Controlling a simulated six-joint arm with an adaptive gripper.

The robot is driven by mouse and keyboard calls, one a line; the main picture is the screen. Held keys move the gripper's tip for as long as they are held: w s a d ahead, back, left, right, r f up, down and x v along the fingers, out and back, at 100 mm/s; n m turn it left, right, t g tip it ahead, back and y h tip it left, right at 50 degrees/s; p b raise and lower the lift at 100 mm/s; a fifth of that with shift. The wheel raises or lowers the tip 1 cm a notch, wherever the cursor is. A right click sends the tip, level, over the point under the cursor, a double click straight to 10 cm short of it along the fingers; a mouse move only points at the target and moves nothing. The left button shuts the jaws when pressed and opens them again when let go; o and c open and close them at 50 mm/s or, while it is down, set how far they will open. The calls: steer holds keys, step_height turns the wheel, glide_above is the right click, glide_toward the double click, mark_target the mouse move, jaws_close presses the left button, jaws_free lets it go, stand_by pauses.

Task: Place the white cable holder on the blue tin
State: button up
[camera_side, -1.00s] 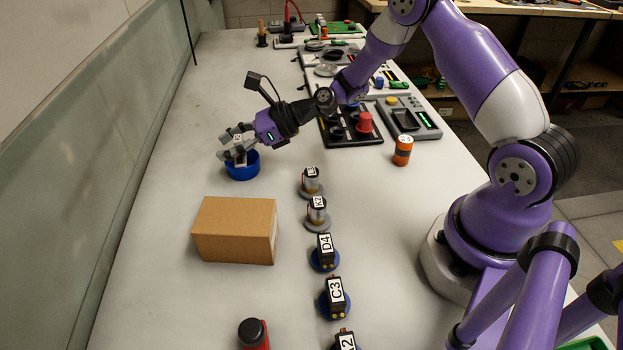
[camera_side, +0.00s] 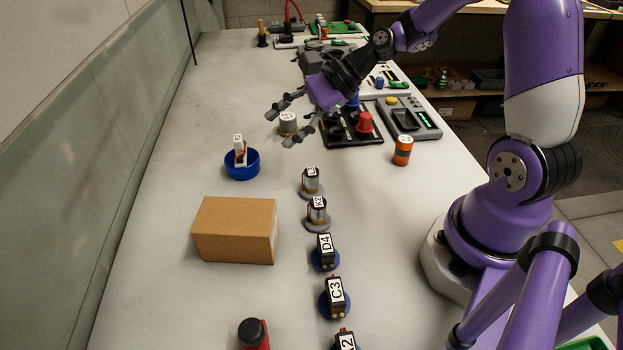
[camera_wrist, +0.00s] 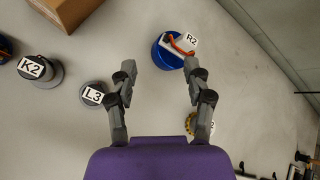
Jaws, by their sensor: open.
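The white cable holder (camera_side: 240,152), with an R2 tag and an orange-red strip, stands upright on the blue tin (camera_side: 242,171) in the side view. In the wrist view the white cable holder (camera_wrist: 174,48) is over the blue tin (camera_wrist: 162,61), reaching toward its right edge. How its base meets the tin is hard to tell. My gripper (camera_side: 280,128) is open and empty, up and to the right of the tin, apart from both. In the wrist view my gripper (camera_wrist: 159,67) has its fingers spread.
A cardboard box (camera_side: 235,230) lies in front of the tin. A row of tagged motors (camera_side: 317,212) runs to its right. An orange cylinder (camera_side: 402,150) is further right. The table left of the tin is clear.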

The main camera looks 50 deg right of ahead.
steer(key=s+r+n+h, duration=0.3)
steer(key=s+n, duration=0.4)
steer(key=n, duration=0.2)
steer(key=s+d+r+n+g+h, duration=0.1)
steer(key=s+r+n+h, duration=0.3)
steer(key=s+n, duration=0.3)
steer(key=n, duration=0.3)
steer(key=shift+r+h, duration=0.25)
steer(key=shift+h, duration=0.05)
